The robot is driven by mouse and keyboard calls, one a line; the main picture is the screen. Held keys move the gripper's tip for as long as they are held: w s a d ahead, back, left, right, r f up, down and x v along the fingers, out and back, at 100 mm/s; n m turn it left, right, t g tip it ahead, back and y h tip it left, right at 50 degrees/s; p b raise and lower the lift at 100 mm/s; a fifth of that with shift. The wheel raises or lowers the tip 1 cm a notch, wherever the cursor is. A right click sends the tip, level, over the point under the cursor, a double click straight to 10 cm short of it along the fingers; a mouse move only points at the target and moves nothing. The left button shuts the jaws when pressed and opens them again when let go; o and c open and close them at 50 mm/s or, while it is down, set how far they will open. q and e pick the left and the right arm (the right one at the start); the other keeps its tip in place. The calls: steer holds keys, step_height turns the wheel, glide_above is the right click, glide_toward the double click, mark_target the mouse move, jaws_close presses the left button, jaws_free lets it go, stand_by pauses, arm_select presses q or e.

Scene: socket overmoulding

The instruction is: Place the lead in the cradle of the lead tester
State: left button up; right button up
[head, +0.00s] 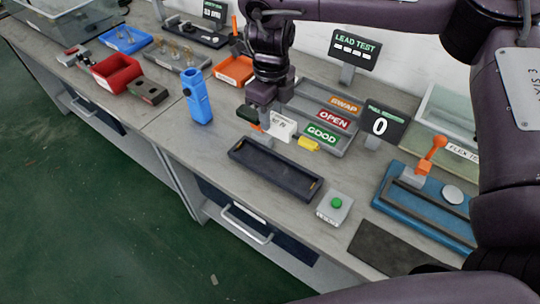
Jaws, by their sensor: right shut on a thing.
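My right gripper (262,112) points down behind the long black tray, its fingers close together and largely hidden by its own body. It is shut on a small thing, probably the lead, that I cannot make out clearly. A white labelled piece (283,126) shows just right of the fingers, and a yellow piece (308,144) lies further right; I cannot tell whether either belongs to the lead. The long black tray (275,181), with small brass-coloured bits near its ends, looks like the cradle and appears empty. The LEAD TEST display (353,49) stands at the back. My left gripper is out of view.
Sorting trays marked SWAP, OPEN and GOOD (321,134) stand behind the cradle. A green-button box (335,207) is to its right, near a blue fixture (405,221) with an orange lever. A blue upright holder (198,98) and a red bin (117,73) stand left.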

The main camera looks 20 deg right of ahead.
step_height(320, 180, down, 11)
steer(key=shift+w+r+b, duration=0.1)
steer(key=shift+r+b, duration=0.1)
steer(key=shift+b, duration=0.35)
steer(key=shift+f, duration=0.6)
step_height(320, 180, down, 3)
steer(key=shift+r+b, duration=0.2)
steer(key=shift+b, duration=0.15)
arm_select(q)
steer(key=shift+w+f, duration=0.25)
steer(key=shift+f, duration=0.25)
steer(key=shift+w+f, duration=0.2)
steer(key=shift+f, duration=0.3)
arm_select(e)
steer(key=shift+f, duration=0.45)
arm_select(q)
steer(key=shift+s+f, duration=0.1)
arm_select(e)
steer(key=shift+f, duration=0.15)
steer(key=o, duration=1)
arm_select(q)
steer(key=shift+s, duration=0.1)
